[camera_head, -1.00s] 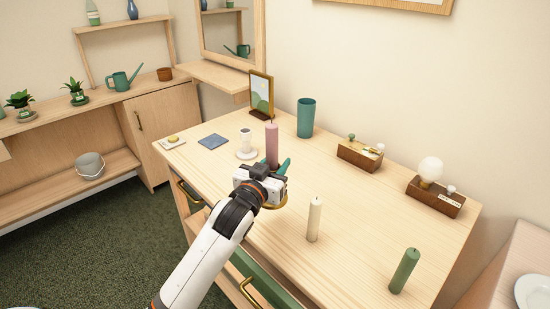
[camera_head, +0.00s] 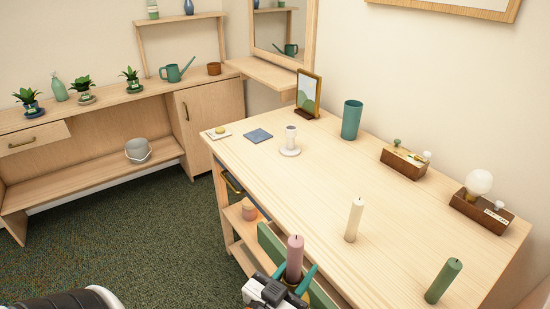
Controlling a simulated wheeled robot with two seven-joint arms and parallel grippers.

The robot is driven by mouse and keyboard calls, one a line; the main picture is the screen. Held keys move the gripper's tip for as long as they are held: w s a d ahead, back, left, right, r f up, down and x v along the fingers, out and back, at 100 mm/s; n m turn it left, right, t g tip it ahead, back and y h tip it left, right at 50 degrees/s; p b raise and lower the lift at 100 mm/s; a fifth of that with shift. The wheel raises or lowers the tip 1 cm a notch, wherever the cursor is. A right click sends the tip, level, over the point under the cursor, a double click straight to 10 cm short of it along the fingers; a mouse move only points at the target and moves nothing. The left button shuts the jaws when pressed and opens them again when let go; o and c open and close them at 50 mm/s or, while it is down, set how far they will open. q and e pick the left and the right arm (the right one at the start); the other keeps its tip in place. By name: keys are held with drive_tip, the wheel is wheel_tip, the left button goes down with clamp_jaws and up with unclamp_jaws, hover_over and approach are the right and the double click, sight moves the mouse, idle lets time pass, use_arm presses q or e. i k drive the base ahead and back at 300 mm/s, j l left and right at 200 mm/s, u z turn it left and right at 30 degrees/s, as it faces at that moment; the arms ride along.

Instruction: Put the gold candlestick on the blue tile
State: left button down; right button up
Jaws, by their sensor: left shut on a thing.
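The blue tile (camera_head: 258,135) lies flat and bare near the far left end of the wooden table. My left gripper (camera_head: 292,282) is at the bottom edge of the view, by the table's front side. Its teal fingers are shut on the gold candlestick, whose upright pink candle (camera_head: 295,256) rises between them. The candlestick itself is mostly hidden by the gripper and the picture's edge. The gripper is well away from the tile, nearer to me and to the right. My right gripper is not in view.
A white candlestick (camera_head: 290,142) stands right of the tile, and a small white dish (camera_head: 218,133) lies left of it. A picture frame (camera_head: 309,95) and teal cup (camera_head: 351,120) stand behind. Cream (camera_head: 354,220) and green (camera_head: 443,281) candles stand on the right.

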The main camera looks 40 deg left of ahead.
sight(259, 135)
drive_tip(key=i+j, duration=0.1)
drive_tip(key=j, duration=0.3)
drive_tip(key=i+j, duration=0.1)
drive_tip(key=j, duration=0.65)
drive_tip(key=i+j, duration=0.15)
drive_tip(key=j, duration=0.25)
